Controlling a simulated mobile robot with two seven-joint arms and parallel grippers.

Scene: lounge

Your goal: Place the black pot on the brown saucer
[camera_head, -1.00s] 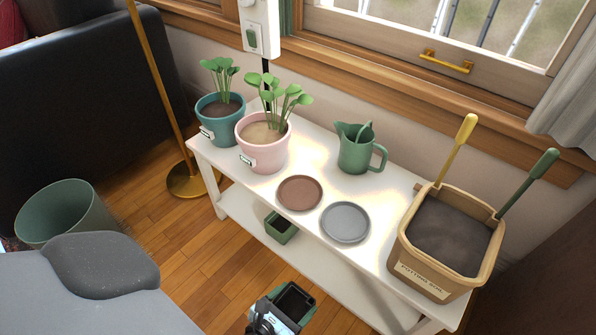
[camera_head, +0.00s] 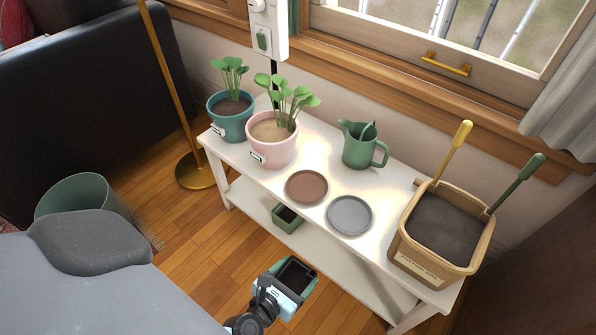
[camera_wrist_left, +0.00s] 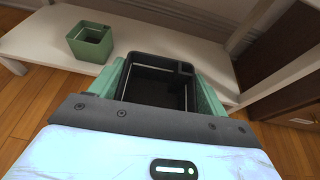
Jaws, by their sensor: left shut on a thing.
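The black pot (camera_head: 297,271) is square and open-topped, with its empty inside showing. My left gripper (camera_head: 288,282) is shut on it, near the bottom of the head view. In the left wrist view the black pot (camera_wrist_left: 155,88) sits between my gripper's green fingers (camera_wrist_left: 157,92). It is held off the table, in front of its near long side. The brown saucer (camera_head: 307,187) is round, empty and flat on the white table top, above the pot in the picture. My right gripper is not in view.
On the white table (camera_head: 352,254) stand a grey saucer (camera_head: 350,215), a green jug (camera_head: 358,150), a pink potted plant (camera_head: 272,150), a teal potted plant (camera_head: 229,126) and a tan soil bin (camera_head: 414,262) with two handles. A green square pot (camera_head: 289,218) is on the lower shelf.

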